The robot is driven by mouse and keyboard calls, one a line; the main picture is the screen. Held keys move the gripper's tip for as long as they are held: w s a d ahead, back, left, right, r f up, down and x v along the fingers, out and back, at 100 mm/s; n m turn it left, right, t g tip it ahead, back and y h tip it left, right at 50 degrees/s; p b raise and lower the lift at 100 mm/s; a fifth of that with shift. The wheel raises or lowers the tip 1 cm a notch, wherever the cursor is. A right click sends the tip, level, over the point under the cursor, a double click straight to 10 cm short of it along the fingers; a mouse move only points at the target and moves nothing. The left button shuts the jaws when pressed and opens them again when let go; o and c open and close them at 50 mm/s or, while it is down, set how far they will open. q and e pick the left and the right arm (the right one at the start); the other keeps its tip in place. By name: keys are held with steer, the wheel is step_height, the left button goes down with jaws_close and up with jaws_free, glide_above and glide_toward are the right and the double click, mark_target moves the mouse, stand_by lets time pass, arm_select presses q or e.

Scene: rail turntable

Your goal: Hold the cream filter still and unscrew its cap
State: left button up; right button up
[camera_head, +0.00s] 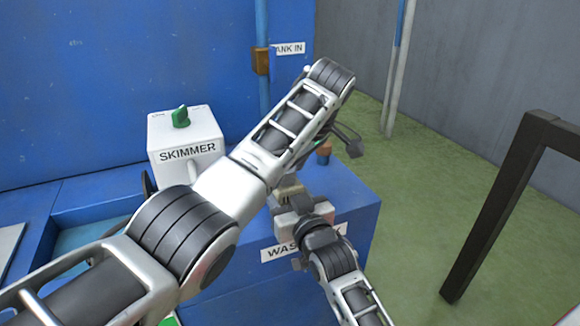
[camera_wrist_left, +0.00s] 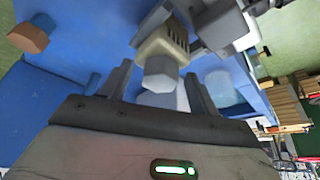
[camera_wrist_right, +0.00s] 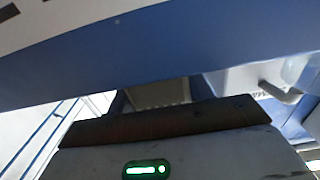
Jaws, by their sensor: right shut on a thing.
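The cream filter (camera_head: 288,188) stands near the front of the blue unit, partly behind my left arm in the head view. In the left wrist view the filter (camera_wrist_left: 163,42) has a ribbed side, and its grey hexagonal cap (camera_wrist_left: 160,75) faces my left gripper. My left gripper (camera_wrist_left: 160,78) is open, with one finger on each side of the cap; I cannot tell whether they touch it. My right gripper (camera_wrist_left: 222,22) is shut on the filter. In the right wrist view part of the ribbed filter (camera_wrist_right: 157,93) shows between the fingers, whose tips are hidden.
A white SKIMMER box (camera_head: 185,150) with a green knob (camera_head: 181,117) stands on the blue unit (camera_head: 90,190). An upright blue pipe (camera_head: 262,100) rises behind. A dark frame (camera_head: 497,205) stands at right on open green floor (camera_head: 430,200).

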arm_select(q)
steer(key=shift+o, duration=0.5)
steer(key=shift+r, duration=2.05)
